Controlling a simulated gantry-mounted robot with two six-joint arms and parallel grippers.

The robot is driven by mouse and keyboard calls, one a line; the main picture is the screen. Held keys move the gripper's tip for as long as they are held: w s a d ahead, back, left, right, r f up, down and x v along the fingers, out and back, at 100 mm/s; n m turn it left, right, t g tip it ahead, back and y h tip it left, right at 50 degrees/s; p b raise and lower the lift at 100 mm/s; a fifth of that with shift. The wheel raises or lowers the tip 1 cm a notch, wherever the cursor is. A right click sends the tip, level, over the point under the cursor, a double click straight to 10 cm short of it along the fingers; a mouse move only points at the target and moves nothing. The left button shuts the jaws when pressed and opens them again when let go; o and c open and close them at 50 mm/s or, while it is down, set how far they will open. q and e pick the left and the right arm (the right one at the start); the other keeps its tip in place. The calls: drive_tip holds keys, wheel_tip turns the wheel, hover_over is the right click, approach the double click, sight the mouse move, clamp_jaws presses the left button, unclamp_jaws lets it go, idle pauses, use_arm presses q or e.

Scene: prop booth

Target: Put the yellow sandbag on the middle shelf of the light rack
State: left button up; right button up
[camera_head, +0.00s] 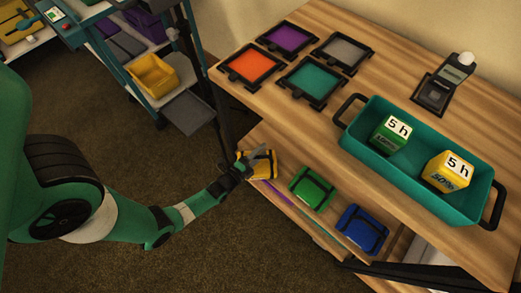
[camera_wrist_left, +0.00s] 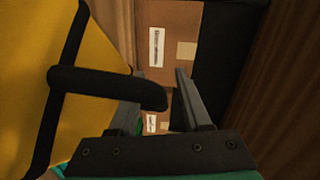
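The yellow sandbag (camera_head: 265,164), with black straps, lies at the left end of a low wooden shelf below the tabletop. My left gripper (camera_head: 243,163) is at the bag's left side. In the left wrist view, the yellow sandbag (camera_wrist_left: 45,70) fills the left side, and its black handle reaches across in front of the left finger. The fingers of my left gripper (camera_wrist_left: 161,73) stand apart, with a gap between the handle's end and the right finger. A teal-framed rack (camera_head: 95,17) with shelves stands at the upper left; I cannot tell if it is the light rack. My right gripper is not in view.
A green bag (camera_head: 312,188) and a blue bag (camera_head: 362,229) lie on the same shelf. The tabletop above holds coloured framed panels (camera_head: 250,66) and a teal tray (camera_head: 400,178) with two cubes. A yellow bin (camera_head: 153,75) sits on the rack. A dark pole stands between rack and table.

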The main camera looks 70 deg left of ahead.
use_arm(q)
drive_tip(key=shift+s+d+r, duration=0.15)
drive_tip(key=shift+s+r, duration=0.1)
drive_tip(key=p+v, duration=0.4)
drive_tip(key=v, duration=0.6)
drive_tip(key=shift+s+d+r, duration=0.1)
drive_tip(key=shift+s+d, duration=0.05)
drive_tip(key=shift+s, duration=0.1)
drive_tip(key=shift+s+d, duration=0.2)
drive_tip(key=shift+s, duration=0.2)
